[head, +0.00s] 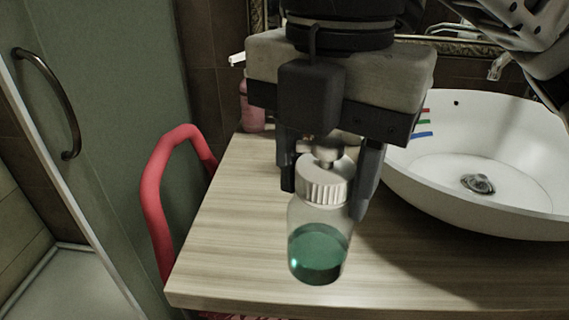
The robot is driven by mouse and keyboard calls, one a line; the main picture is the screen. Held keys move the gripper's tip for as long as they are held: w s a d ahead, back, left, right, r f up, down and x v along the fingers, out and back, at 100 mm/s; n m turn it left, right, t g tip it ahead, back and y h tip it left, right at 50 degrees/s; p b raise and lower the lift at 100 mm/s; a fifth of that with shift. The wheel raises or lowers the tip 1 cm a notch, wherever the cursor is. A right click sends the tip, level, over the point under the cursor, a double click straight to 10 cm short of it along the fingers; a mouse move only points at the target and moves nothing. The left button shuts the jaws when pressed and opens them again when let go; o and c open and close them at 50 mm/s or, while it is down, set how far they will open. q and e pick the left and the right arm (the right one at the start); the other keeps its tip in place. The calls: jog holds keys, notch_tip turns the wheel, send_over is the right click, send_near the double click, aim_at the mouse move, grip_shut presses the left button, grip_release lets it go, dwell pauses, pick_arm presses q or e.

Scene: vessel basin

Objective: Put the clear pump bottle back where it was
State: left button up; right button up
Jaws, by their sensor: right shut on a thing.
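The clear pump bottle (319,240) has a white ribbed cap and green liquid in its lower part. It is upright in the middle of the head view, in front of the wooden counter (225,240). I cannot tell whether its base touches the counter. My right gripper (325,190) comes from above and is shut on the bottle at its cap, one finger on each side. The pump top is partly hidden between the fingers. My left gripper is not in view.
A white basin (470,220) stands on the counter at the right. A pink bottle (251,110) stands at the back left, partly hidden by my gripper. A red curved rail (152,195) is left of the counter. The counter's front left is clear.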

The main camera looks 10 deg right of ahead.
jog(key=w+d+f, duration=0.2)
jog(key=w+f, duration=0.5)
jog(key=f, duration=0.3)
jog(key=shift+w+f, duration=0.3)
jog(key=shift+w, duration=0.05)
jog(key=o, duration=1.3)
jog(key=shift+d, duration=0.1)
notch_tip(320, 180, up, 12)
jog(key=shift+r+p, duration=0.15)
jog(key=shift+p, duration=0.2)
